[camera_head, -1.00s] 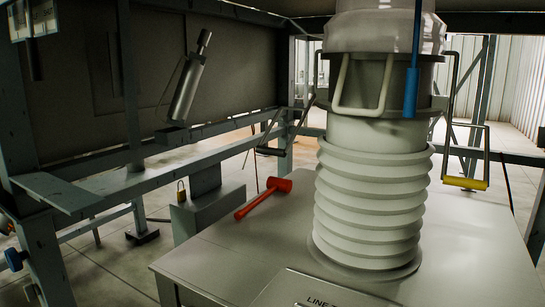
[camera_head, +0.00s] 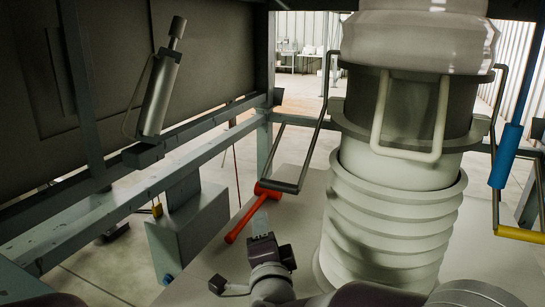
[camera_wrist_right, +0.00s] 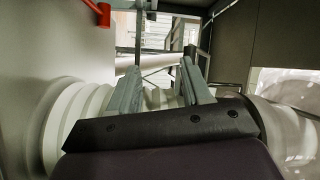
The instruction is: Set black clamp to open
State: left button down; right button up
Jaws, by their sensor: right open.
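The black clamp (camera_head: 283,187) is a dark wire loop with a dark grip bar. In the head view it hangs down and outward from the left of the grey collar (camera_head: 350,125) around the spout. My right gripper (camera_head: 261,222) is below and slightly left of the clamp's grip bar, apart from it. In the right wrist view its two fingers (camera_wrist_right: 160,72) stand apart with nothing held between them. I cannot make out the clamp clearly in the wrist view. My left gripper is not in view.
A red mallet (camera_head: 240,222) lies on the table behind my right gripper; it also shows in the wrist view (camera_wrist_right: 101,12). The pale ribbed bellows (camera_head: 385,225) stands right of the gripper. A white clamp (camera_head: 408,154) hangs in front, a yellow-handled one (camera_head: 520,234) at right.

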aim_at(282, 189)
jog(key=d+r+m+t+h+p, duration=0.2)
jog(key=d+r+m, duration=0.2)
jog(key=r, duration=0.1)
jog(key=shift+n, duration=0.3)
jog(key=w+p, duration=0.1)
jog(key=w, duration=0.2)
jog(key=w+a+p, duration=0.1)
jog(key=w, duration=0.2)
jog(key=w+p, duration=0.2)
jog(key=w, duration=0.2)
jog(key=shift+a+r, duration=0.2)
jog(key=shift+a, duration=0.15)
jog(key=shift+w+d+r, duration=0.15)
jog(key=shift+w+d, duration=0.05)
jog(key=shift+w, duration=0.15)
jog(key=shift+s+d+r+p, duration=0.1)
jog(key=shift+d+r+p, duration=0.1)
jog(key=shift+d+p, duration=0.15)
jog(key=shift+w+a+f, duration=0.25)
jog(key=shift+w+a, duration=0.1)
jog(key=shift+w, duration=0.05)
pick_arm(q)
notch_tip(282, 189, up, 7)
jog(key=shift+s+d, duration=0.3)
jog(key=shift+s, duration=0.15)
pick_arm(e)
grip_shut()
